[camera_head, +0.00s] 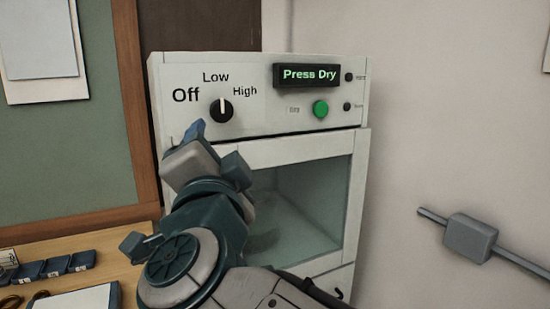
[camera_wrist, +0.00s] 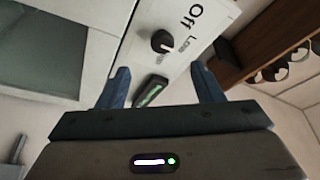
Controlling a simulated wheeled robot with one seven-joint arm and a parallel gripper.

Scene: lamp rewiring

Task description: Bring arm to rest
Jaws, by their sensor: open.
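My gripper (camera_wrist: 160,88) is open in the wrist view, with its two blue fingers apart and nothing between them. Through the gap the wrist view shows the white panel of the cabinet with its black knob (camera_wrist: 162,41). In the head view my arm stands folded up in front of the white cabinet (camera_head: 260,145). The gripper end (camera_head: 192,132) shows just below and left of the knob (camera_head: 221,110); contact cannot be seen. The knob's white mark points up, toward "Low".
The cabinet carries a lit "Press Dry" display (camera_head: 306,75), a green button (camera_head: 320,108) and a glass door (camera_head: 300,205). A wooden bench (camera_head: 75,255) with small blue blocks (camera_head: 55,265) is at lower left. A grey bar fixture (camera_head: 470,238) is on the right wall.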

